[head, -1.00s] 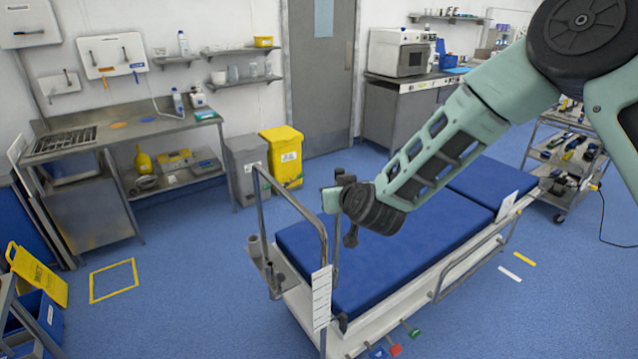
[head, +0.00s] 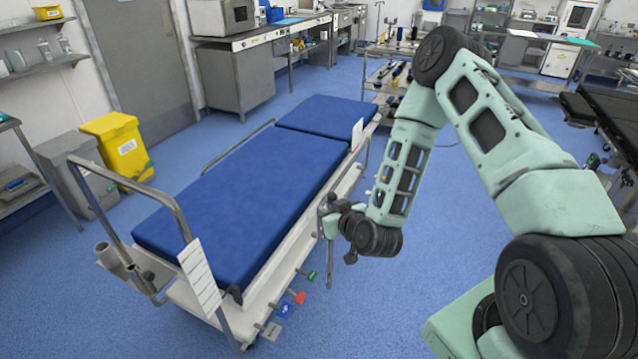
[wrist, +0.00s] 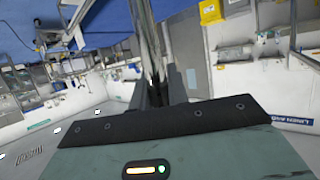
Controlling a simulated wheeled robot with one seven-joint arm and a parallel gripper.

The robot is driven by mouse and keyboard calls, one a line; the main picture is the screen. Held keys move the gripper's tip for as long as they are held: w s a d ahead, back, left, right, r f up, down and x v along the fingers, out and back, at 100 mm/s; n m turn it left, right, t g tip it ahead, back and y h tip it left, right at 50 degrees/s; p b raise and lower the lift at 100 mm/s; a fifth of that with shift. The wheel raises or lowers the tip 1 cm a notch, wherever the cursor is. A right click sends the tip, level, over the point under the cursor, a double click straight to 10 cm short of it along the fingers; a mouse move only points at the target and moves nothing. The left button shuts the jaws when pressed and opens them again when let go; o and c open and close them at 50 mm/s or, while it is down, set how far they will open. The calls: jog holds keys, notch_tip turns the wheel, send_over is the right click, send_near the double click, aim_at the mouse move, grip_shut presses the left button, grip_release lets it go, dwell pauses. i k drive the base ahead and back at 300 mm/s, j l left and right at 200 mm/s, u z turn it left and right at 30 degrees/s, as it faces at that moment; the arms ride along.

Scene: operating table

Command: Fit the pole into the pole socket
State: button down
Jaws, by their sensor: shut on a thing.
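The pole (wrist: 148,40) is a shiny metal rod between my fingers in the wrist view, running up out of the picture. My gripper (head: 327,222) is shut on it, beside the long right side of the blue-topped trolley (head: 240,185) in the head view. The pole is hard to make out there, and its ends are unclear. Grey tube-like sockets (head: 104,254) sit on the trolley's near left corner, below the metal end rail (head: 135,180). They are well to the left of my gripper. I cannot tell which one is the pole socket.
Coloured tags (head: 298,297) stick out low along the trolley's near side. A yellow bin (head: 117,145) and a grey bin (head: 72,170) stand beyond it. A shelved cart (head: 390,75) stands behind, and a dark table (head: 600,110) at the right. Blue floor lies open at the front.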

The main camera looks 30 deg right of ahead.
aim_at(140, 280)
jog(key=i+z, duration=0.4)
jog(key=i, duration=0.15)
jog(key=i+j+z, duration=0.15)
jog(key=i+z, duration=0.25)
jog(key=i, duration=0.15)
